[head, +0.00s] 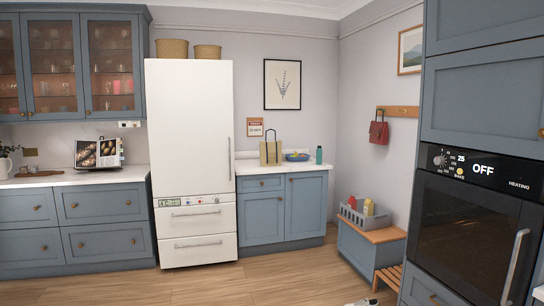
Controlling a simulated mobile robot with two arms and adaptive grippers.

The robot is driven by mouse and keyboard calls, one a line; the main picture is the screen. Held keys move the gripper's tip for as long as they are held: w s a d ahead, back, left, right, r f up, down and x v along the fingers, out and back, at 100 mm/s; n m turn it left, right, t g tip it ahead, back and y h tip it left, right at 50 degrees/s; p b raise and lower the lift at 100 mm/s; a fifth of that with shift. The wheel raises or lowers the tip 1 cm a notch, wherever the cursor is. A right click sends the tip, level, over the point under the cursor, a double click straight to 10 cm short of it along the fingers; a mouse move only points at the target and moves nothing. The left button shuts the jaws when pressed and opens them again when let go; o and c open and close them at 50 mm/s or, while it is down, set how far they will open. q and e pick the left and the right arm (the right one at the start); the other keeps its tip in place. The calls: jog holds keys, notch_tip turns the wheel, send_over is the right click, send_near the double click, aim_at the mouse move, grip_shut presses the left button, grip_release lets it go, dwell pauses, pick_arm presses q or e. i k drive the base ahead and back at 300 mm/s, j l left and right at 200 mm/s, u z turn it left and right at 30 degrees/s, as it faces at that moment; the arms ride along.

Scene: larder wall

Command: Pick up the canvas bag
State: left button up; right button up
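A tan canvas bag (270,154) with dark upright handles stands on the white counter (248,168) to the right of the fridge. It is upright and nothing hides its front. A small red bag (379,131) hangs from a wooden peg rail on the right wall. Neither of my grippers can be made out in the head view, and nothing touches the canvas bag.
A blue bowl (297,157) and a teal bottle (319,155) stand right of the bag. The white fridge (190,120) rises to its left. A low bench (372,250) carries a grey crate (366,222). Wooden floor (270,280) lies open before the counter.

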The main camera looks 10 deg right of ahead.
aim_at(270, 152)
jog(key=i+l+z, duration=0.15)
jog(key=i, duration=0.8)
jog(key=i+l+z, duration=0.15)
jog(key=i, duration=0.85)
jog(key=i+u, duration=0.15)
jog(key=i, duration=0.45)
jog(key=i+u, duration=0.2)
jog(key=i, duration=0.45)
jog(key=i+l+u, duration=0.15)
jog(key=i, duration=0.45)
jog(key=i+j+z, duration=0.1)
jog(key=i+z, duration=0.4)
jog(key=i, duration=1.3)
